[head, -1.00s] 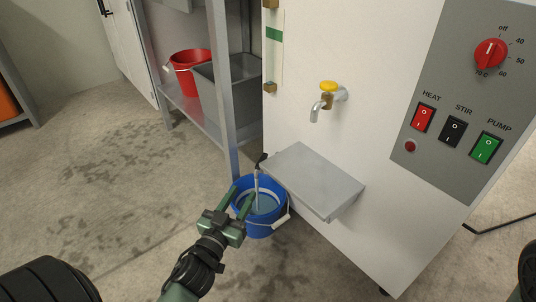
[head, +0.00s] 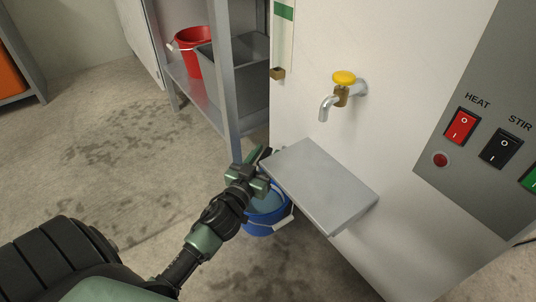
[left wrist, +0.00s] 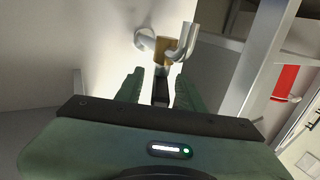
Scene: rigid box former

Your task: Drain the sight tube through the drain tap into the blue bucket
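The sight tube (head: 281,45) runs down the machine's left edge, past a green band, to a brass fitting. The blue bucket (head: 281,221) stands on the floor under the metal ledge, partly covered by my arm. My left gripper (head: 262,153) is above the bucket, by the ledge's left corner, and hides the drain tap in the head view. In the left wrist view the tap (left wrist: 165,51) has a brass body and a bent metal spout. Its dark lever (left wrist: 160,91) lies between my open green fingers, with gaps beside it. I cannot tell whether liquid runs. My right gripper is out of view.
The metal ledge (head: 322,188) juts out right of my gripper. A yellow-handled tap (head: 344,79) is above it. A shelf post (head: 223,80) stands close on the left, with a red bucket (head: 190,56) and grey bin (head: 238,83) behind. Floor at left is clear.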

